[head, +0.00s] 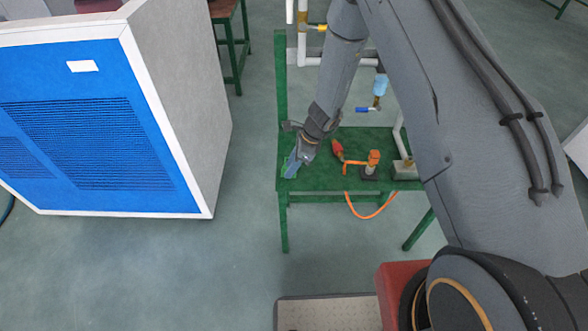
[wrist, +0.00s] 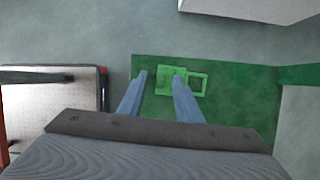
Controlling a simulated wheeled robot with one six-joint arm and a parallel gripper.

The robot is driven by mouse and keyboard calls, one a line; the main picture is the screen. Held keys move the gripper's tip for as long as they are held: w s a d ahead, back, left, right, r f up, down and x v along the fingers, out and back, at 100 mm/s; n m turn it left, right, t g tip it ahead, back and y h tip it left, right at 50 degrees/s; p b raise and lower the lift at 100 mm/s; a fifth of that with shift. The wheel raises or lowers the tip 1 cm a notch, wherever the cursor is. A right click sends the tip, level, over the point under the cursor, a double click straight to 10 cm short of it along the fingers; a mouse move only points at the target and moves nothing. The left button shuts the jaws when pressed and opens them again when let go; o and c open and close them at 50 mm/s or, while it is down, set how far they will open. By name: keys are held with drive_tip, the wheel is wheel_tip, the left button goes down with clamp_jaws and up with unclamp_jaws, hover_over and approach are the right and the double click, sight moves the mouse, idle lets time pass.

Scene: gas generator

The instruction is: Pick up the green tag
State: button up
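The green tag (wrist: 197,77) lies on the green table (wrist: 245,100) in the wrist view. It is bright green, with a rectangular open loop at its right end. My gripper (wrist: 160,75) is open, with its two blue-grey fingers pointing at the table near the tag. The right fingertip overlaps the middle of the tag in this view, and the tag's left end shows between the fingers. The left fingertip is clear of the tag. I cannot tell whether the fingers touch it. In the head view my gripper (head: 293,163) is at the table's left edge, and the tag cannot be made out clearly.
An orange valve fitting (head: 373,160) and a red-tipped part (head: 338,150) are on the table right of my gripper. White pipes with a blue-handled valve (head: 367,109) rise behind. A large blue-fronted cabinet (head: 90,130) stands to the left, with clear floor between.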

drive_tip(key=shift+a+f, duration=0.15)
drive_tip(key=shift+f, duration=0.3)
clamp_jaws()
drive_tip(key=shift+r, duration=0.1)
wheel_tip(320, 180, up, 10)
drive_tip(key=b, duration=0.2)
idle(0.3)
